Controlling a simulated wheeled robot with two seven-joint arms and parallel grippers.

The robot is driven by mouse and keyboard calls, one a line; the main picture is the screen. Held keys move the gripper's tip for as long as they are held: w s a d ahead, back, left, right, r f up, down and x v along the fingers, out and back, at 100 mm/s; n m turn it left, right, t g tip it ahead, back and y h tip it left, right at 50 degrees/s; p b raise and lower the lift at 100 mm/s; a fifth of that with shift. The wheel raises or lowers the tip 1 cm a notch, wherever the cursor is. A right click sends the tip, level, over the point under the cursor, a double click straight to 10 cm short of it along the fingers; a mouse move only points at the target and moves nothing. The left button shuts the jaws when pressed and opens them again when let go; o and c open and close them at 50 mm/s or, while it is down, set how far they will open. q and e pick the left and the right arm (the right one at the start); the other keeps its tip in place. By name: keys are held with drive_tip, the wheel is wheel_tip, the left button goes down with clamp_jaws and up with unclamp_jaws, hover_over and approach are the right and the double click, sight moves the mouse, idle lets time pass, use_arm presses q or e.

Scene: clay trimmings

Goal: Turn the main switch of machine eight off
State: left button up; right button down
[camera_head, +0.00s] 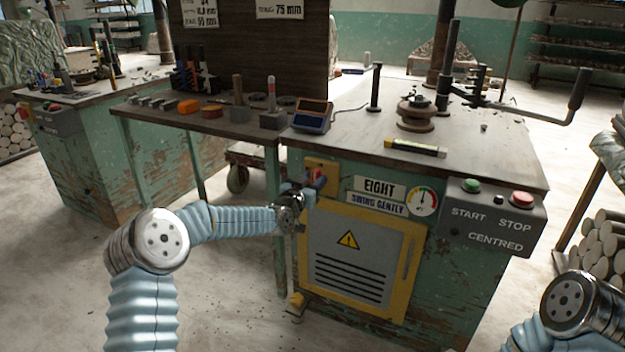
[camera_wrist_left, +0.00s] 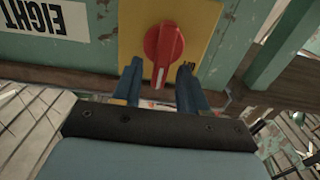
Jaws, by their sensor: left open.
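The main switch is a red rotary knob (camera_head: 319,174) on a yellow plate (camera_head: 314,163), left of the "EIGHT" sign (camera_head: 379,188) on the green machine. In the left wrist view the red knob (camera_wrist_left: 163,47) fills the middle, its handle pointing down in that picture, where the sign is upside down. My left gripper (camera_head: 307,187) is right at the switch. Its two blue fingers (camera_wrist_left: 160,75) stand apart, one on each side of the handle's end, with visible gaps. Whether either touches it I cannot tell. My right arm shows at the lower right; its gripper is out of view.
A grey box with a green START button (camera_head: 471,186) and red STOP button (camera_head: 522,198) is on the machine's right front. A yellow-framed cabinet door (camera_head: 355,255) is below. The bench top (camera_head: 360,150) holds tools and a lever. Another machine stands left.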

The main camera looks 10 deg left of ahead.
use_arm(q)
clamp_jaws()
drive_tip(key=shift+a+f+n+b, duration=0.1)
drive_tip(key=shift+f+n+b, duration=0.25)
drive_tip(key=shift+b, duration=0.55)
drive_tip(key=shift+w+a+f+n+b, duration=0.1)
drive_tip(key=shift+a+f+n+b, duration=0.2)
drive_tip(key=shift+n+b, duration=2.65)
drive_tip(key=shift+w+a+f+n+b, duration=0.1)
drive_tip(key=shift+a+f+n+b, duration=0.2)
drive_tip(key=shift+n+b, duration=2.65)
drive_tip(key=shift+w+a+f+n+b, duration=0.1)
drive_tip(key=shift+a+f+n+b, duration=0.2)
drive_tip(key=shift+n+b, duration=2.65)
use_arm(e)
wheel_tip(320, 180, down, 19)
drive_tip(key=d, duration=0.1)
drive_tip(key=shift+w+d+f, duration=0.2)
drive_tip(key=shift+w+d, duration=0.15)
drive_tip(key=shift+w, duration=0.1)
use_arm(q)
drive_tip(key=shift+r, duration=0.1)
drive_tip(key=shift+a, duration=0.1)
unclamp_jaws()
